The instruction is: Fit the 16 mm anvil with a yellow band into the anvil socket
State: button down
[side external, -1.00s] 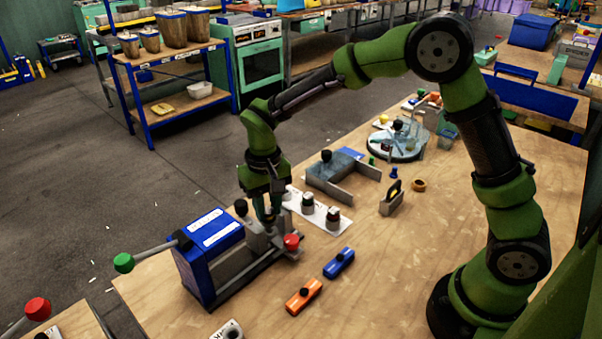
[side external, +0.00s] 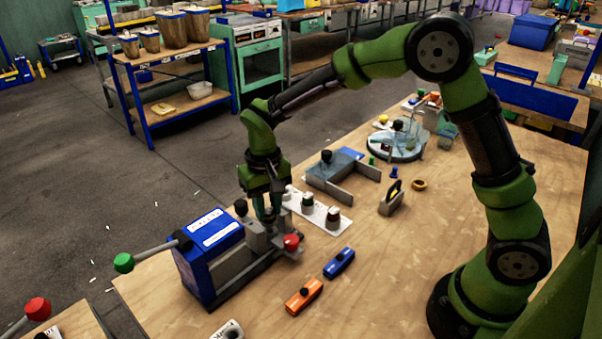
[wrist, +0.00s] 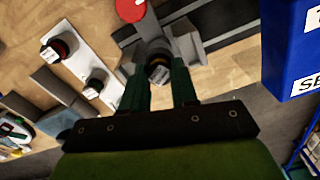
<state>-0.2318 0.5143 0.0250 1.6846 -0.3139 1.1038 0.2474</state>
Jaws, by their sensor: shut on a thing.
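The anvil sits between the grey blocks of the press, at the socket. No yellow band shows on it, and the fingers and blocks hide much of it. I cannot tell whether it is seated. The socket itself is hidden beneath it.
A white rack (side external: 318,212) holds dark-topped anvils right of my gripper. The press has a red knob (side external: 291,241) and a green-knobbed lever (side external: 124,262). Blue (side external: 339,262) and orange (side external: 304,295) blocks lie in front. A grey angled fixture (side external: 342,175) stands behind the rack.

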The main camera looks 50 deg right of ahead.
jog(key=shift+f, duration=1.45)
